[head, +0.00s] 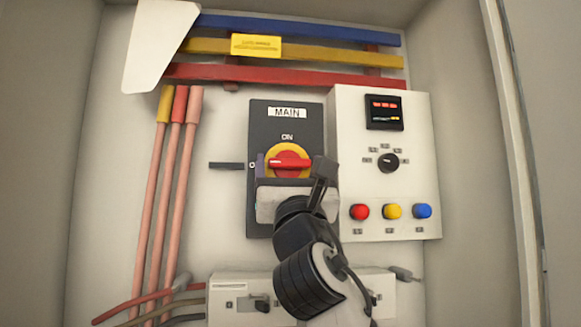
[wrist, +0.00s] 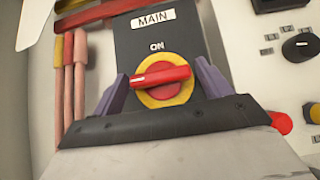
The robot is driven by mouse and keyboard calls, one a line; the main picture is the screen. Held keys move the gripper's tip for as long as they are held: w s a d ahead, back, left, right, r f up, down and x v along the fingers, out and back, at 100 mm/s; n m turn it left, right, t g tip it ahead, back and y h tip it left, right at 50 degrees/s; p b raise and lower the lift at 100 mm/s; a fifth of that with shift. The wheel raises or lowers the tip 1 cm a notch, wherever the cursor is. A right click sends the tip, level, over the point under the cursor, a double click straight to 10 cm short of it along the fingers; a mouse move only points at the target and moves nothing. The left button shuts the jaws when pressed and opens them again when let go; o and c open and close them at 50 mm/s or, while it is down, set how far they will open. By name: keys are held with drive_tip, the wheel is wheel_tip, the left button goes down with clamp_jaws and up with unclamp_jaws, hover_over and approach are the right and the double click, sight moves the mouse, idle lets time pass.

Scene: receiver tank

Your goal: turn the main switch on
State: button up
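The main switch (head: 290,161) is a red rotary handle on a yellow ring, on a dark panel (head: 286,124) labelled MAIN, with ON printed above the knob. The red handle lies roughly level, with its white-marked end to the left. In the wrist view the red handle (wrist: 161,77) sits between the two purple fingers of my gripper (wrist: 160,88). My gripper (head: 288,167) covers the lower part of the panel in the head view.
A white control box (head: 385,225) to the right carries a display, a selector knob (head: 388,163) and red, yellow and blue buttons. Coloured bars (head: 290,28) run above. Vertical pink cables (head: 165,200) stand at left. A cabinet edge (head: 515,150) is at right.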

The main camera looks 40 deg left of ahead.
drive_tip(key=c, duration=0.7)
